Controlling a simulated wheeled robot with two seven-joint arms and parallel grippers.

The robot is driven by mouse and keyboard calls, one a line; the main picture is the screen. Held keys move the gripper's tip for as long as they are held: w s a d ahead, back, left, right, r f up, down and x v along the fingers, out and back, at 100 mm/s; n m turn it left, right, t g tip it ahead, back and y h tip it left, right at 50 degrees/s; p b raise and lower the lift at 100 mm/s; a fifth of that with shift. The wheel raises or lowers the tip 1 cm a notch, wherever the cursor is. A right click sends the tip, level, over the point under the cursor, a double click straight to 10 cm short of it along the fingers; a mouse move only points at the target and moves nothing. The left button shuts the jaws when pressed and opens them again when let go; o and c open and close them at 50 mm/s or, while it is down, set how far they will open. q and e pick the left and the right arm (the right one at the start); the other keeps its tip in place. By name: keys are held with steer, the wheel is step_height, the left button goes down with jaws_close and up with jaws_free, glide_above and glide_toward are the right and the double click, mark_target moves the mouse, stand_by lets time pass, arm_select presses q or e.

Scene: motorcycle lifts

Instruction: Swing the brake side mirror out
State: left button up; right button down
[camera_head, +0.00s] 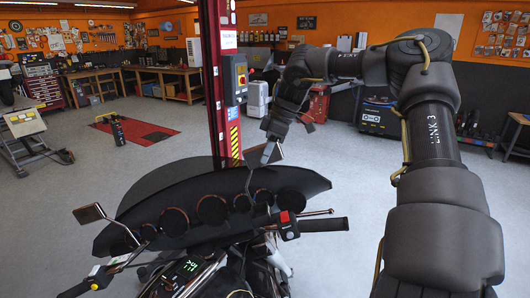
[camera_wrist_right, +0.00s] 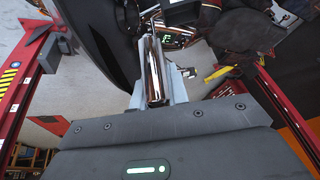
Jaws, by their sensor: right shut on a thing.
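The motorcycle's dark fairing (camera_head: 160,186) with several round gauges fills the lower middle of the head view. The brake side mirror (camera_head: 279,153) stands above the right part of the fairing, small and partly covered by the gripper. My right gripper (camera_head: 267,155) is shut on this mirror, reaching down from above. In the right wrist view the gripper's fingers (camera_wrist_right: 159,88) close on both sides of the narrow, shiny mirror (camera_wrist_right: 153,72). The right handlebar grip (camera_head: 323,225) has a lever in front of it. My left gripper is not in view.
The other mirror (camera_head: 89,213) sits out at the left of the fairing. A red lift post (camera_head: 213,80) with a control box (camera_head: 235,78) stands close behind the fairing, near my right wrist. Open grey floor (camera_head: 150,150) lies beyond.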

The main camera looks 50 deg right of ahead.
steer(key=shift+w+d+r, duration=0.1)
steer(key=shift+w+d, duration=0.1)
steer(key=shift+n, duration=0.3)
steer(key=c, duration=1.5)
jaws_free()
steer(key=shift+c, duration=0.2)
steer(key=shift+o, duration=0.9)
